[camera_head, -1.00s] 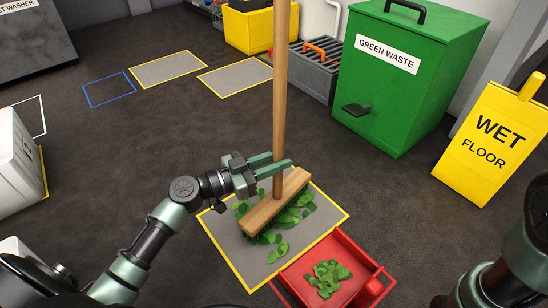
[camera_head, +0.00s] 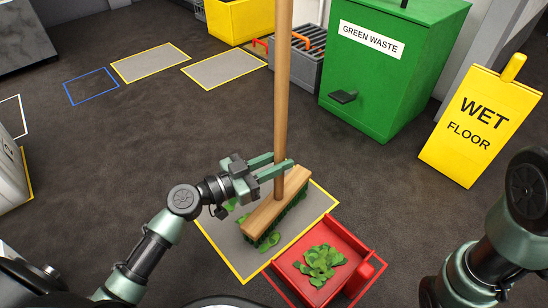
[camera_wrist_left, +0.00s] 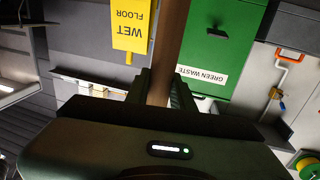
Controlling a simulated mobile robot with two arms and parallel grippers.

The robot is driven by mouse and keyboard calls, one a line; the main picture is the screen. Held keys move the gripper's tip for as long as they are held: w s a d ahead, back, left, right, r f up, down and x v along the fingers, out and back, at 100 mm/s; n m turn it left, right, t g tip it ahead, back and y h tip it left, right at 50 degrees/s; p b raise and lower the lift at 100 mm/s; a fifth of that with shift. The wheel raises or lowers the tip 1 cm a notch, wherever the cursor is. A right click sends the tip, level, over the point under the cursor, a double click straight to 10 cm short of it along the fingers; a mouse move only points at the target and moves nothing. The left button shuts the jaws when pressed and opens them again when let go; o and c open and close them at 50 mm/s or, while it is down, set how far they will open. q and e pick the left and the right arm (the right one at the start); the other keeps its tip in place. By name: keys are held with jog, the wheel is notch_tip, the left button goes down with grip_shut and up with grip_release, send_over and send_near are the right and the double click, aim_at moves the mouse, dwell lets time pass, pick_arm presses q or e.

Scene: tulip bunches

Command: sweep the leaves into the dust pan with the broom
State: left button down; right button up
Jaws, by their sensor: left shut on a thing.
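The broom (camera_head: 283,95) stands nearly upright, its wooden head (camera_head: 270,207) low on a grey, yellow-edged floor mat (camera_head: 240,262). My left gripper (camera_head: 278,170) is shut on the broom handle just above the head. In the left wrist view the handle (camera_wrist_left: 166,50) runs between the fingers. A few leaves (camera_head: 268,242) lie on the mat at the near side of the head, others at its left end. The red dust pan (camera_head: 292,278) sits right in front of the mat, with a pile of leaves (camera_head: 320,262) in it. My right gripper is out of view.
A green waste bin (camera_head: 380,85) stands behind to the right. A yellow wet floor sign (camera_head: 478,125) is at right. A grey grated box (camera_head: 297,75) and a yellow bin (camera_head: 235,22) stand at the back. Floor at left is mostly clear.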

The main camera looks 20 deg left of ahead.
pick_arm(q)
jog(key=d, duration=0.1)
jog(key=s+d, duration=0.1)
jog(key=shift+s+d, duration=0.3)
jog(key=shift+d, duration=0.05)
jog(key=shift+r, duration=0.1)
notch_tip(320, 180, up, 7)
jog(key=p, duration=0.5)
dwell(0.4)
